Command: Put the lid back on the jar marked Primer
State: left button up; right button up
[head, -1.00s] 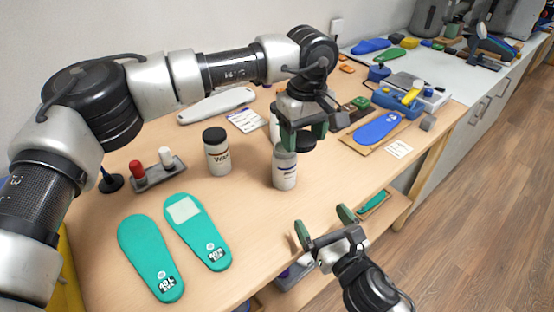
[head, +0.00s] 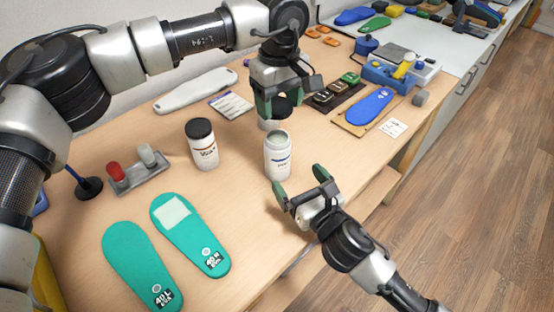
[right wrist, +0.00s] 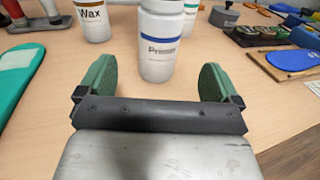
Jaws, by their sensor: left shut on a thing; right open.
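The jar marked Primer (head: 278,158) stands upright and uncovered on the table, white with a blue stripe. My right gripper (head: 300,184) is open and empty in front of the Primer jar. In the right wrist view its green fingers (right wrist: 158,84) are spread, with the jar ahead between them, not touching.
A black-lidded Wax jar (head: 203,150) stands left of the Primer jar. Another white jar (head: 267,123) stands behind it, partly hidden by my left gripper. Teal insoles (head: 140,260) lie at front left; a blue insole (head: 370,106) lies at right. Bare table surrounds the Primer jar.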

pick_arm(q)
jog(key=shift+s, duration=0.1)
pick_arm(e)
jog(key=x, duration=1)
jog(key=shift+w+a+r, duration=0.1)
jog(key=shift+a, duration=0.05)
jog(key=c, duration=1.3)
pick_arm(q)
send_over(279, 142)
jog(key=shift+f, duration=2.45)
pick_arm(e)
jog(key=shift+c, duration=0.3)
pick_arm(q)
jog(key=shift+f, duration=0.9)
jog(key=shift+f, duration=0.5)
